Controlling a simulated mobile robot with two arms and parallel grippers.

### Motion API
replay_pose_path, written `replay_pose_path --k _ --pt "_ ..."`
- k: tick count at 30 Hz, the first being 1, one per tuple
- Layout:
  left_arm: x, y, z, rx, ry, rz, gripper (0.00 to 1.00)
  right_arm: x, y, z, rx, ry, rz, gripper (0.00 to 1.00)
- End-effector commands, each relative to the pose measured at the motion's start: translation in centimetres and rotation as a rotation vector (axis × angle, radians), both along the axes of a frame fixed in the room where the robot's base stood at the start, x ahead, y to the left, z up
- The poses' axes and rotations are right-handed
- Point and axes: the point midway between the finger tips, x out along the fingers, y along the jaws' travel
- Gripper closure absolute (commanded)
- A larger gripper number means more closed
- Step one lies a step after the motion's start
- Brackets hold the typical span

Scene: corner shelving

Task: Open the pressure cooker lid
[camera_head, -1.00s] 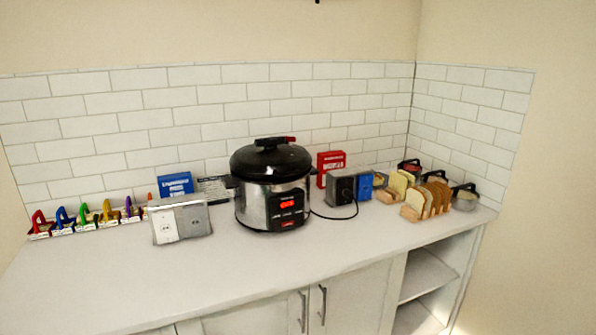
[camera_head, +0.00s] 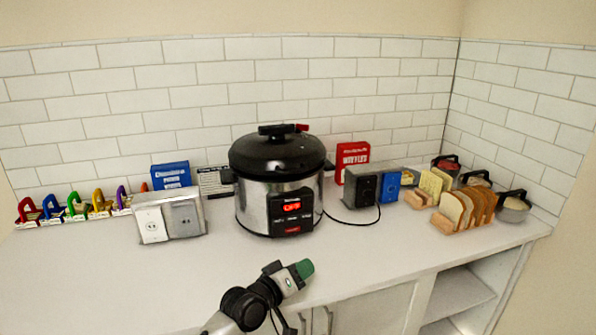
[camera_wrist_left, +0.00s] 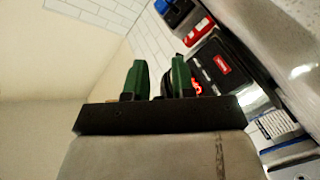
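The pressure cooker (camera_head: 256,205) stands on the counter, a silver pot with a black front panel and red lit display. Its black lid (camera_head: 277,155) sits closed on top, with a dark handle (camera_head: 275,130) and a red piece at the handle's right. My left gripper (camera_head: 305,268) is low in front of the cooker, apart from it, with a green fingertip showing. In the left wrist view, its two green fingers (camera_wrist_left: 160,80) stand apart with nothing clearly held. The cooker's front panel (camera_wrist_left: 225,65) shows tilted beyond them. My right gripper is out of view.
An outlet box (camera_head: 170,218) stands left of the cooker, with a blue box (camera_head: 170,177) behind. A red box (camera_head: 352,157), a dark-and-blue device (camera_head: 370,187) and a bread rack (camera_head: 465,209) are at right. The front counter is mostly clear.

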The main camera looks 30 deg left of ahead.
Motion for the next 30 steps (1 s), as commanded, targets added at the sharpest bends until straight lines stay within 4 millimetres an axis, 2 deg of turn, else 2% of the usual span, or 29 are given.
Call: replay_pose_path --k 6,9,12,19,30 --pt "3.2 5.7 6.6 -0.214 -0.224 0.1 0.75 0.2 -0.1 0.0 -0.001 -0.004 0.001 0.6" --pt "4.0 8.5 9.6 -0.314 -0.328 0.142 0.75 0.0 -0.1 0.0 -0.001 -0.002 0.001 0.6" --pt "4.3 10.3 11.5 -0.38 -0.397 0.167 0.75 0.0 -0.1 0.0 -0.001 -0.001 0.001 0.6" --pt "5.9 11.0 12.9 -0.406 -0.423 0.175 0.75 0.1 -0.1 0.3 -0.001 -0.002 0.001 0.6" --pt "11.9 11.3 15.2 -0.401 -0.421 0.176 0.75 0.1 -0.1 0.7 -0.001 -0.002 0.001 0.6"
